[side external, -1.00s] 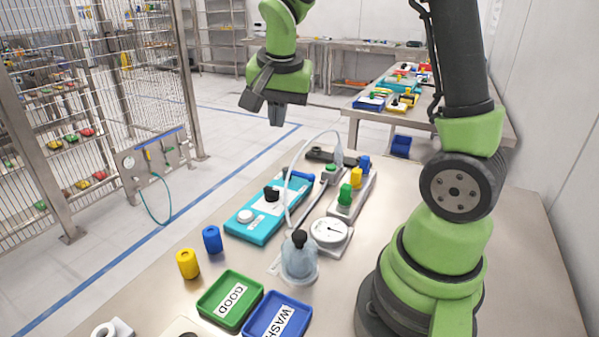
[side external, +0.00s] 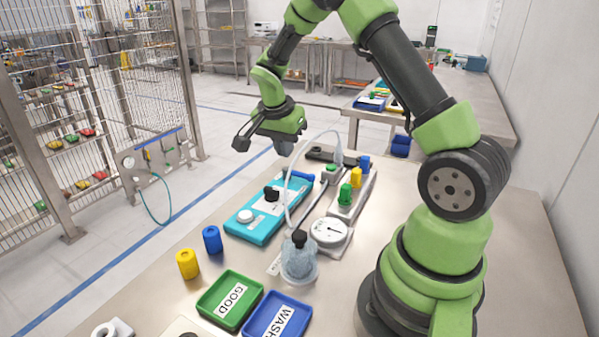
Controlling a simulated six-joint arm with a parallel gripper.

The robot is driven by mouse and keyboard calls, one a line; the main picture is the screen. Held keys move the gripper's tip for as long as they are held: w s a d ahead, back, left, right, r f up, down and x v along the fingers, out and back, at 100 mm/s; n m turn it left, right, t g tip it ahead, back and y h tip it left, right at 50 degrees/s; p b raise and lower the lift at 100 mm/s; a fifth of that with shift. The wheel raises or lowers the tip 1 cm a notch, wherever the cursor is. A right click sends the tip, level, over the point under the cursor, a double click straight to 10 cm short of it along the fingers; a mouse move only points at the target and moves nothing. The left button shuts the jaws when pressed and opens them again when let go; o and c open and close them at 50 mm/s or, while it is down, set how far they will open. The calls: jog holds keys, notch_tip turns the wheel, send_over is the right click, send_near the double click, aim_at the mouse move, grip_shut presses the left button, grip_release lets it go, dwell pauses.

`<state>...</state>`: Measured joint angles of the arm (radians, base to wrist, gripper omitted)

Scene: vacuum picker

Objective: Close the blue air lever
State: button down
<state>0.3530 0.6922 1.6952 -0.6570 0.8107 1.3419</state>
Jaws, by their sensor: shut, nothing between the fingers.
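A blue lever (side external: 301,176) sticks out at the far end of a teal unit (side external: 245,226) on the steel table. It lies about in line with the table surface and points right. The teal unit also carries a black knob (side external: 271,193) and a white round knob (side external: 245,215). My gripper (side external: 285,149) is shut and empty. It is above the far end of the teal unit, slightly up and left of the blue lever in the picture, and apart from it.
A thin clear hose arcs from a fitting to a glass jar (side external: 299,258). A white gauge (side external: 329,231) and a plate with green (side external: 345,194), yellow (side external: 355,178) and blue (side external: 364,163) knobs stand right. Loose blue and yellow cylinders (side external: 187,264) and green and blue trays (side external: 277,318) lie nearer.

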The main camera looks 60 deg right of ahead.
aim_at(299, 176)
jog(key=x, duration=0.9)
jog(key=shift+s+d+f, duration=0.1)
jog(key=shift+f, duration=0.3)
jog(key=shift+d+f, duration=0.1)
jog(key=shift+d, duration=0.85)
jog(key=shift+d+f, duration=0.15)
jog(key=shift+d, duration=0.8)
